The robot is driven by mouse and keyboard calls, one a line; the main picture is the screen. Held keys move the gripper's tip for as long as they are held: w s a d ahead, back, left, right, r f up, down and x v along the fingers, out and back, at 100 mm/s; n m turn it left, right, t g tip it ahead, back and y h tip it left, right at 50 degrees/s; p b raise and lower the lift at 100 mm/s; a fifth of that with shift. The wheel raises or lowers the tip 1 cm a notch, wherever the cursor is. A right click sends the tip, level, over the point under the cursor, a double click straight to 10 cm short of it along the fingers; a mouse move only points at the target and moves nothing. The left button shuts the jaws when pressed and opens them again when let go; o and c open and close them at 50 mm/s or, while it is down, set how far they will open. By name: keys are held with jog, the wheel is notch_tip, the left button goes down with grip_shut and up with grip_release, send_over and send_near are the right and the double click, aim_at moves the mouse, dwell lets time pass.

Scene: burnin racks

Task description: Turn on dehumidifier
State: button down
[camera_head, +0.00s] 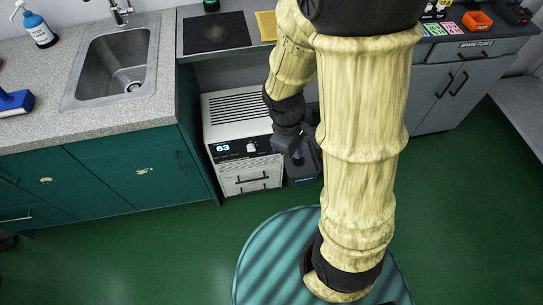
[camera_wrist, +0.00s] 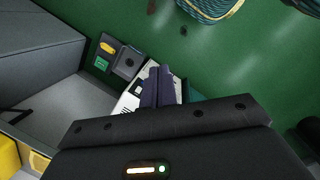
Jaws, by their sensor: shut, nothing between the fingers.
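A white boxy unit (camera_head: 230,108), which looks like the dehumidifier, stands on the floor under the counter gap. Its slatted top faces up. Its dark front panel (camera_head: 226,149) shows a lit "63" and a light knob (camera_head: 251,148). My gripper (camera_head: 298,160) is right of that panel, in front of a dark box (camera_head: 304,176) beside the unit. In the wrist view my gripper (camera_wrist: 160,73) is shut and empty, with its fingers together. A white part (camera_wrist: 127,103), likely the unit, shows partly behind the fingers. I cannot tell whether they touch anything.
A teal cabinet (camera_head: 130,175) with a sink (camera_head: 115,65) stands left of the unit. A grey cabinet (camera_head: 440,95) stands at the right. My arm hides part of the gap between them. The green floor (camera_head: 130,255) in front is mostly clear.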

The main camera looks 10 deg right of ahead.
jog(key=w+f+n+t+h+b, duration=0.15)
jog(key=f+n+h+b, duration=0.25)
jog(key=f+n+b, duration=0.65)
jog(key=w+f+n+h+b, duration=0.3)
jog(key=f+n+h+b, duration=0.4)
jog(key=f, duration=0.6)
jog(key=w+a+f+n+t+b, duration=0.4)
jog(key=f+n, duration=0.3)
jog(key=n, duration=0.2)
jog(key=w+a+f+n+t+y+b, duration=0.1)
jog(key=w+a+f+n+t+b, duration=0.3)
jog(key=f+n+t+b, duration=0.3)
jog(key=w+n, duration=0.1)
jog(key=n, duration=0.2)
jog(key=shift+w+a, duration=0.2)
jog(key=shift+a, duration=0.05)
jog(key=shift+d+f, duration=0.1)
jog(key=w+a+b+x, duration=0.2)
jog(key=b+x, duration=0.4)
jog(key=x, duration=0.6)
jog(key=shift+w+d+f, duration=0.2)
jog(key=shift+w, duration=0.1)
